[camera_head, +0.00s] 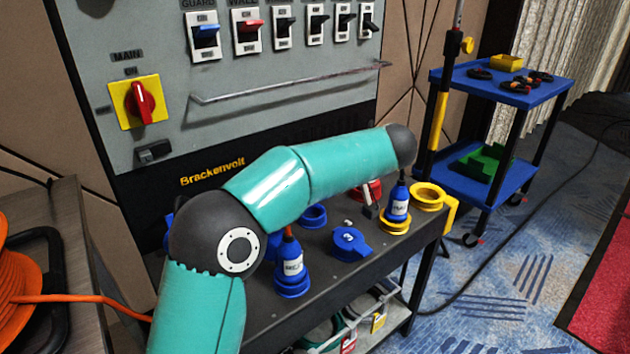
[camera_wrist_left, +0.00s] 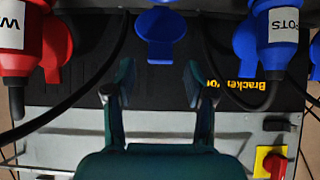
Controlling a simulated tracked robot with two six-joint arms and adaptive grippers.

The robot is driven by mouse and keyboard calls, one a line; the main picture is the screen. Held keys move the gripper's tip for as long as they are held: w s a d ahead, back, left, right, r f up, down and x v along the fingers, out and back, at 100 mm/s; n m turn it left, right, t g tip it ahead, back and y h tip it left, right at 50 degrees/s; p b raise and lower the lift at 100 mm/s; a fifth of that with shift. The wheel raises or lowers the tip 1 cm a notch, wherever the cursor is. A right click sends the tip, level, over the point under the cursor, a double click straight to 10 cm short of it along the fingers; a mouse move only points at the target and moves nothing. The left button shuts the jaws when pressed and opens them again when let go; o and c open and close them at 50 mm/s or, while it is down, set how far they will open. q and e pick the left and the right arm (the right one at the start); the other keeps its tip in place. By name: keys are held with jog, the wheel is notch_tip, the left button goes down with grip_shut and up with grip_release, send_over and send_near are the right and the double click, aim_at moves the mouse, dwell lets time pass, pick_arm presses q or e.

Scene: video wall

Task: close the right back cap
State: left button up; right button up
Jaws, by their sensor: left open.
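In the head view, a yellow ring-shaped socket (camera_head: 427,197) is at the right back of the bench, its middle looking open; a yellow flap (camera_head: 450,214) shows at its right. I cannot tell for sure whether this flap is its cap. My left arm crosses the bench in the head view and its gripper is hidden there. In the left wrist view my left gripper (camera_wrist_left: 158,82) is open, with nothing between its fingers. A blue cap or socket (camera_wrist_left: 160,35) lies beyond the fingertips, apart from them. My right gripper is not in view.
A blue plug (camera_head: 398,203) stands in a yellow socket; another blue plug (camera_head: 291,262) stands at the front left. A blue cap (camera_head: 350,243) sits between them. Behind are a blue socket (camera_head: 313,216) and the grey switch panel (camera_head: 290,110). A blue cart (camera_head: 500,85) stands at the right.

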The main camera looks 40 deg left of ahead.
pick_arm(q)
jog(key=v, duration=0.8)
jog(key=shift+d, duration=0.25)
jog(key=shift+r, duration=0.1)
jog(key=shift+c, duration=0.3)
jog(key=shift+c, duration=1.3)
jog(key=d+h, duration=0.1)
jog(key=w+d+f+m+p, duration=0.1)
jog(key=w+d+m+t+h, duration=0.1)
jog(key=shift+w+f+h, duration=0.25)
jog(key=shift+f+h, duration=0.05)
grip_shut()
jog(key=a+r+n+g+h+p, duration=0.15)
jog(key=a+r+p, duration=0.4)
jog(key=p, duration=0.85)
jog(key=a+r+n+g+h+p, duration=0.1)
jog(key=a+r+g+h+p, duration=0.15)
jog(key=a+p, duration=0.85)
jog(key=shift+m+t, duration=0.25)
jog(key=shift+t, duration=0.25)
jog(key=shift+w+d+f+p, duration=0.1)
jog(key=shift+d+f+p, duration=0.6)
jog(key=shift+f, duration=1.2)
jog(key=shift+s+d+f+p, duration=0.1)
jog(key=shift+d+f+p, duration=0.6)
jog(key=shift+f, duration=1.2)
jog(key=shift+w+d+f+p, duration=0.1)
jog(key=shift+d+f+p, duration=0.55)
jog(key=shift+f, duration=1.2)
